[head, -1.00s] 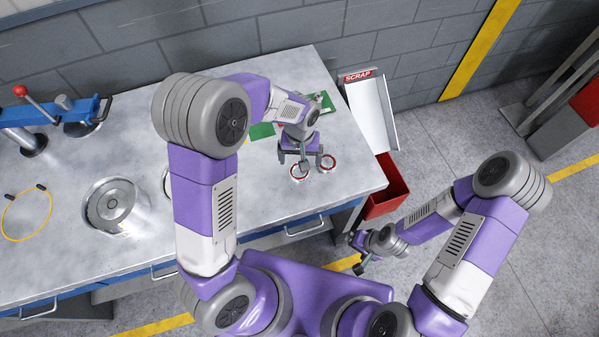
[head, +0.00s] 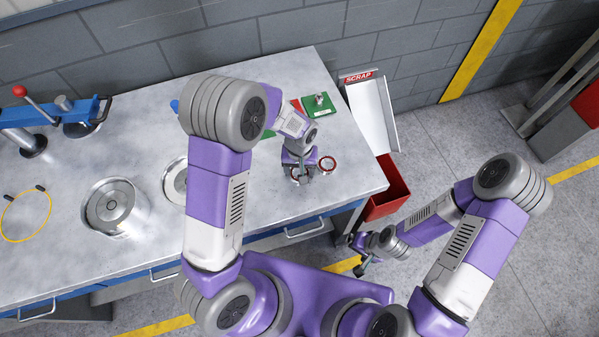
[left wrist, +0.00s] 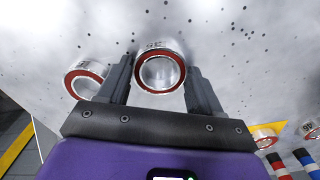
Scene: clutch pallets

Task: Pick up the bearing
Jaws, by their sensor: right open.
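A steel bearing with a red ring (left wrist: 161,70) sits between the two fingers of my left gripper (left wrist: 160,75) in the left wrist view. The fingers flank it closely; I cannot tell whether they press on it. In the head view my left gripper (head: 300,172) points down over the bench and mostly hides this bearing. A second red-ringed bearing (head: 328,163) lies just to its right; a bearing also shows left of the fingers in the left wrist view (left wrist: 86,80). My right gripper (head: 362,264) is open and empty, off the bench's front right corner.
The metal bench (head: 250,210) holds round steel parts (head: 110,205), a yellow ring (head: 25,215) and a blue press with a red-knobbed lever (head: 50,115) at left. Green pallets (head: 318,108) lie behind the gripper. A red scrap bin (head: 388,190) stands past the right edge.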

